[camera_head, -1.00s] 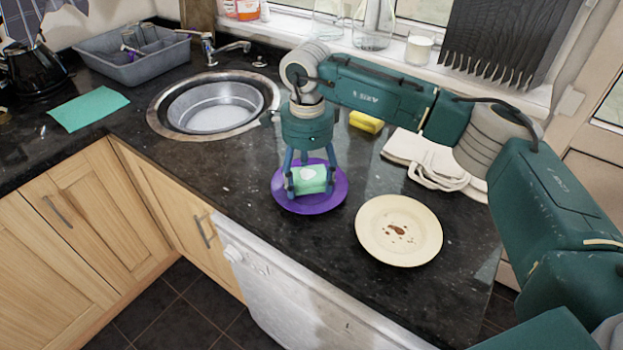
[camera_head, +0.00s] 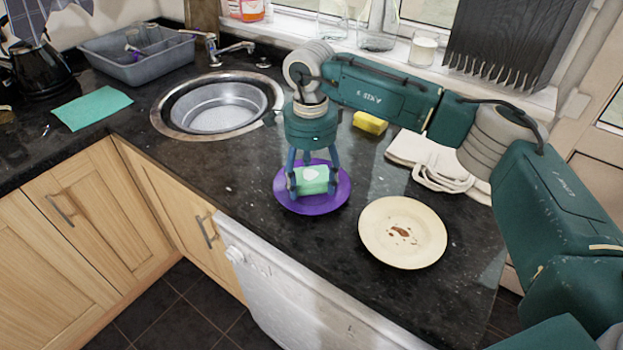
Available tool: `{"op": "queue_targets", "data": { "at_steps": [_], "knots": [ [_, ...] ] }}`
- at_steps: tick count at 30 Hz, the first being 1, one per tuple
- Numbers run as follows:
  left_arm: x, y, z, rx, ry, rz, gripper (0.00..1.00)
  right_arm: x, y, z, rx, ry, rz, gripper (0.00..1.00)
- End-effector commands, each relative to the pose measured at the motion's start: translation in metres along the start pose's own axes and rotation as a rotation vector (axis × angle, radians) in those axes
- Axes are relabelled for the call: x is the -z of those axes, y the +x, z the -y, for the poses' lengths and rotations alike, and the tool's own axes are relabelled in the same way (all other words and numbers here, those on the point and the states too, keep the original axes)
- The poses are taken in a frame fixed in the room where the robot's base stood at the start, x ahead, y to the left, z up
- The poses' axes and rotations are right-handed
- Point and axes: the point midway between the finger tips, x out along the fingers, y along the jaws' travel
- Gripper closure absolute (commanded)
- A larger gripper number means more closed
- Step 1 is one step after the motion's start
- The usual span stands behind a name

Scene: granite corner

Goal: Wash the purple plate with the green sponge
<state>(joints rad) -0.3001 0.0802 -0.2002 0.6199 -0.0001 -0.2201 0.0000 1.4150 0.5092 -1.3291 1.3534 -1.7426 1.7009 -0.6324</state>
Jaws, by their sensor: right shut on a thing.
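The purple plate (camera_head: 333,204) lies on the dark granite counter, left of a cream plate. My right gripper (camera_head: 312,186) points down over the purple plate, with its fingers shut on the green sponge (camera_head: 313,178). The sponge is at the plate's surface, over its middle; whether it presses on the plate is hard to tell. The sponge and fingers hide the plate's centre. My left gripper is not in view.
A cream plate (camera_head: 402,218) with brown stains lies close on the right. A yellow sponge (camera_head: 369,122) and a folded white cloth (camera_head: 437,160) lie behind. A round sink (camera_head: 165,115), a grey dish rack (camera_head: 105,60) and a green cloth (camera_head: 92,108) are to the left.

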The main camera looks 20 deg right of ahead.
Motion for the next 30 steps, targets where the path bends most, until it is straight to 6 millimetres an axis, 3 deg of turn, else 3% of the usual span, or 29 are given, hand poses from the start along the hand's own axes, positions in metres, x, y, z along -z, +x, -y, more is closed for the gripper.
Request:
{"op": "queue_targets", "data": {
  "at_steps": [7,18,30],
  "knots": [
    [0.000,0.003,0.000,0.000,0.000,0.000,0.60,0.012,0.002,-0.005,-0.001,0.000,0.000,0.58],
    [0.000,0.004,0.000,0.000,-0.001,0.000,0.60,-0.004,0.000,0.001,-0.001,0.000,0.000,0.58],
    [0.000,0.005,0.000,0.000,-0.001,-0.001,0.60,0.012,-0.002,-0.005,0.000,0.000,0.000,0.58]
  ]
}}
